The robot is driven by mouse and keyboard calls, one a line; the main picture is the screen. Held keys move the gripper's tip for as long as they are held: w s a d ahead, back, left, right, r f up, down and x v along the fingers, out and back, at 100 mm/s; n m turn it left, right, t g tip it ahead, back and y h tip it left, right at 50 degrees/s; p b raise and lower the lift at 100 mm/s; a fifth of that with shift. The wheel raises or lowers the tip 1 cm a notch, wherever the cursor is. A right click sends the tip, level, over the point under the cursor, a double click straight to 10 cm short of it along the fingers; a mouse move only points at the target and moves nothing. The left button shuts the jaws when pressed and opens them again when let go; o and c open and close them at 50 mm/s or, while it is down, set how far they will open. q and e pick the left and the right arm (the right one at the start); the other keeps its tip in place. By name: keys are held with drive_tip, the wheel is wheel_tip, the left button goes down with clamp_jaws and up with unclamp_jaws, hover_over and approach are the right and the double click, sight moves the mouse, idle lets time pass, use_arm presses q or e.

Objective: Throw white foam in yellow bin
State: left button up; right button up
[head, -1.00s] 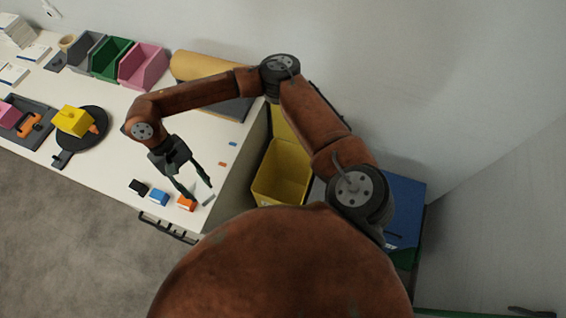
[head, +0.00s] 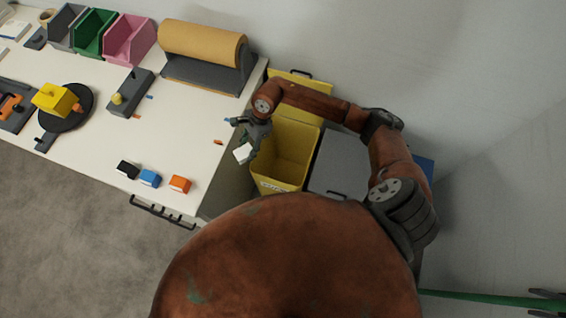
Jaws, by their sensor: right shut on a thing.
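The white foam (head: 243,153) is a small pale block held in my right gripper (head: 246,142). The gripper is shut on it, above the gap between the table's right edge and the yellow bin. The yellow bin (head: 294,150) stands open beside the table, with a label on its front rim. The foam appears near the bin's left rim; its exact height above the rim cannot be told. My left gripper is not in view.
The white table (head: 190,130) holds black (head: 127,170), blue (head: 149,178) and orange (head: 180,184) blocks near its front edge. A roll of brown paper (head: 203,45) and coloured trays (head: 130,41) stand at the back. A grey-lidded bin (head: 340,165) stands right of the yellow one.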

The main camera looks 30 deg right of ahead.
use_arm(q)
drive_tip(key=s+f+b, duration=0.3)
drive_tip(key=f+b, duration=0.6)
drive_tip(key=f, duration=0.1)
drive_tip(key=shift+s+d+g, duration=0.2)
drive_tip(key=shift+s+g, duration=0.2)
use_arm(e)
drive_tip(key=d+f+m+t+h, duration=0.2)
drive_tip(key=d+f+m+t, duration=0.2)
drive_tip(key=d+f+m, duration=0.9)
drive_tip(key=d+f, duration=0.6)
drive_tip(key=f, duration=0.3)
drive_tip(key=shift+d+f, duration=0.2)
drive_tip(key=shift+d, duration=0.2)
drive_tip(key=o, duration=0.9)
drive_tip(key=v, duration=1.2)
drive_tip(key=shift+a, duration=0.2)
